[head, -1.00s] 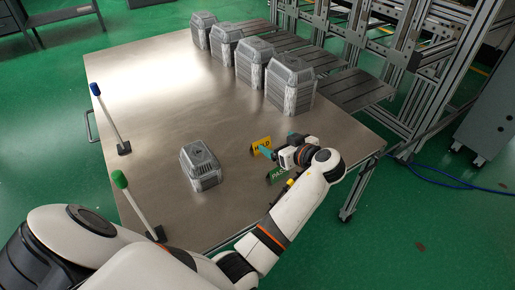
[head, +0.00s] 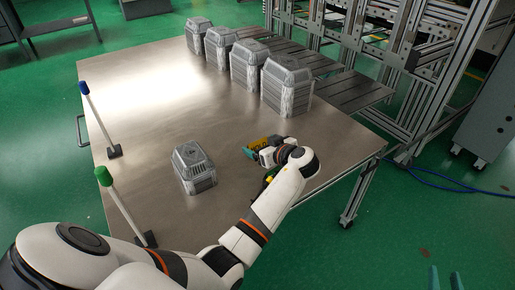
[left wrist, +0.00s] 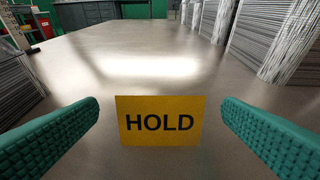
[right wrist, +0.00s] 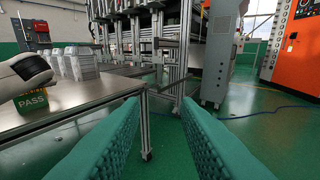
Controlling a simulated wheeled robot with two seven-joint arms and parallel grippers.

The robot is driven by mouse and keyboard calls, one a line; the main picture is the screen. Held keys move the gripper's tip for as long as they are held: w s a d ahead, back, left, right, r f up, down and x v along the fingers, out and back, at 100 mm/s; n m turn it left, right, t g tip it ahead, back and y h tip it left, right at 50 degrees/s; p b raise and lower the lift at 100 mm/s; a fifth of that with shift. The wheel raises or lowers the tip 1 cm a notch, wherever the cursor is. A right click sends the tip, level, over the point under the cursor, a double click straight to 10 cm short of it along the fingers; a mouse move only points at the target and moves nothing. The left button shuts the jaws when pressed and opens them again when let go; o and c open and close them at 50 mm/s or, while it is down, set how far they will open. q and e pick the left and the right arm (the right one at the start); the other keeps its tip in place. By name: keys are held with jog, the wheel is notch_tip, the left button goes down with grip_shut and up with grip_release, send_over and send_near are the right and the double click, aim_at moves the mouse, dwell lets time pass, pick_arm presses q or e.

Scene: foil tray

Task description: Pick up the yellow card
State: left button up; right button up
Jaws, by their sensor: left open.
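The yellow card (head: 257,144), marked HOLD, stands upright on the metal table. In the left wrist view the card (left wrist: 160,137) faces me, centred between two teal fingers. My left gripper (left wrist: 160,108) is open, with a finger on each side of the card and a visible gap to both. In the head view the left gripper (head: 262,149) is low at the card, and the wrist partly covers the area. My right gripper (right wrist: 161,103) is open and empty, beyond the table's right side; its fingertips show at the bottom of the head view (head: 446,279).
A green PASS card (right wrist: 32,101) stands close by, mostly hidden by my arm in the head view. A grey foil-tray stack (head: 194,168) is to the left, several more (head: 286,90) at the back. Blue-topped (head: 99,117) and green-topped (head: 122,205) posts line the left edge.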

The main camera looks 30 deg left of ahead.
aim_at(258, 142)
pick_arm(q)
jog(key=b+x, duration=0.1)
jog(key=x, duration=0.2)
jog(key=shift+w+a, duration=0.15)
jog(key=shift+a, duration=0.15)
jog(key=shift+w+a+f, duration=0.15)
jog(key=shift+a, duration=0.3)
pick_arm(e)
jog(key=r+t, duration=0.2)
jog(key=r, duration=0.1)
jog(key=r+t+y, duration=0.1)
jog(key=r, duration=0.1)
jog(key=shift+w+a+t, duration=0.1)
jog(key=shift+a+t, duration=0.2)
jog(key=shift+a, duration=0.1)
pick_arm(q)
jog(key=shift+c, duration=0.6)
jog(key=c, duration=0.9)
